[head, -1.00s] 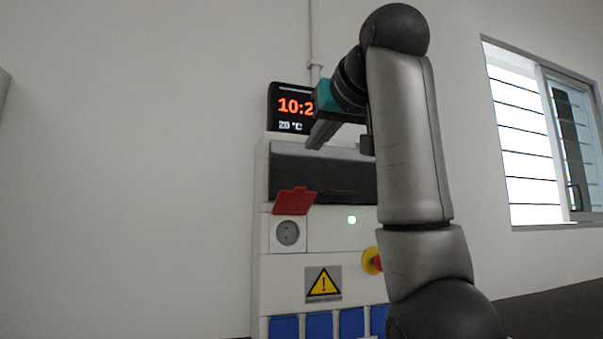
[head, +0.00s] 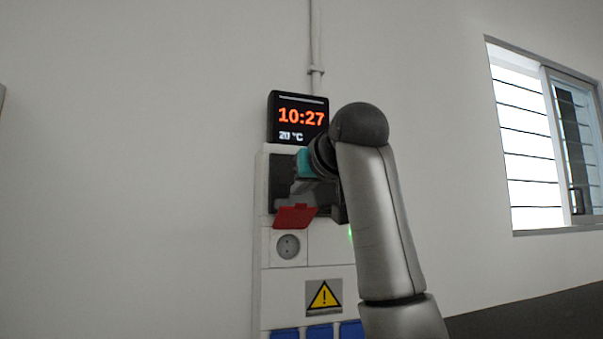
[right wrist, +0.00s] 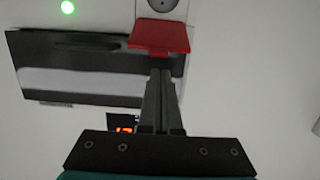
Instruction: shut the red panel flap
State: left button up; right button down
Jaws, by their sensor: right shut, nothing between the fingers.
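The red panel flap (head: 295,216) is open, tilted up and out above the round socket (head: 288,245) on the white wall panel. It also shows in the right wrist view (right wrist: 160,38), with part of the socket (right wrist: 160,6) uncovered beside it. My right gripper (head: 297,197) is just above the flap, shut and empty. In the right wrist view its fingertips (right wrist: 161,74) are close to the flap's outer edge; I cannot tell whether they touch it. My left gripper is not in view.
A black clock display (head: 300,118) stands above the panel. A dark window strip (right wrist: 75,65) lies beside the flap. A yellow warning sign (head: 324,297) and blue covers (head: 320,332) are lower down. My right arm hides the panel's right side.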

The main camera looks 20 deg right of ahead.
jog(key=shift+s+f, duration=0.3)
jog(key=shift+f, duration=0.2)
jog(key=shift+f, duration=0.1)
